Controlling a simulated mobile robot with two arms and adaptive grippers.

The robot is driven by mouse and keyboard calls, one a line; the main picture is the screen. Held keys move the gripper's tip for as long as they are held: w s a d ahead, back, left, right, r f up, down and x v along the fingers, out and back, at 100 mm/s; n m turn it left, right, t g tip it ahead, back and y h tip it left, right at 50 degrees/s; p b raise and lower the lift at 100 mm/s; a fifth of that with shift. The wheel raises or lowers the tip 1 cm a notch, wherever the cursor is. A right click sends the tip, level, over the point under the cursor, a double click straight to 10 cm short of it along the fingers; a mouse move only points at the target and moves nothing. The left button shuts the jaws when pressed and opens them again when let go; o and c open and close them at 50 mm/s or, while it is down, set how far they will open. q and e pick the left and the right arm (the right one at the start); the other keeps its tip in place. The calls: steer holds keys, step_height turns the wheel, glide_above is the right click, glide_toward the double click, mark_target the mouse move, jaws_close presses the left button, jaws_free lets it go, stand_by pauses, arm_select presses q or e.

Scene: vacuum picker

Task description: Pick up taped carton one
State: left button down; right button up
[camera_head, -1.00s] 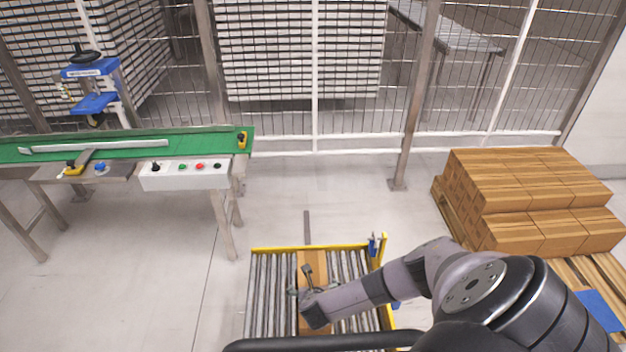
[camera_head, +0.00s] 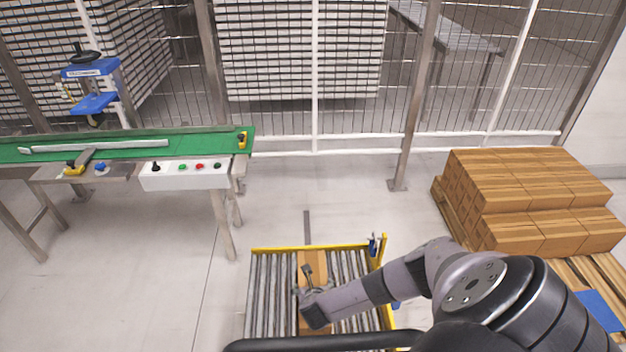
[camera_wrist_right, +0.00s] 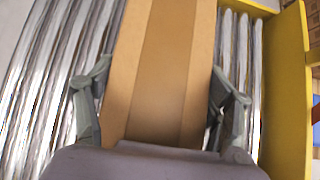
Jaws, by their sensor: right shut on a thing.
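The taped carton (camera_head: 313,262) is brown with a tape strip along its top and lies on the roller conveyor (camera_head: 268,290). In the right wrist view the carton (camera_wrist_right: 172,70) runs away from my right gripper (camera_wrist_right: 160,120), with one finger on each side of it. The right gripper (camera_head: 308,287) is shut on the carton from above, and the wrist partly hides the carton's near part in the head view. I cannot tell whether the carton is clear of the rollers. My left gripper is not in view.
The roller conveyor has a yellow frame (camera_head: 384,252). A green belt conveyor (camera_head: 120,145) with a control box (camera_head: 186,176) stands at left. Stacked cartons (camera_head: 530,190) sit on a pallet at right. A wire fence (camera_head: 315,70) closes the back. Floor between is clear.

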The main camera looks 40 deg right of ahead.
steer(key=c, duration=0.4)
steer(key=shift+r, duration=0.1)
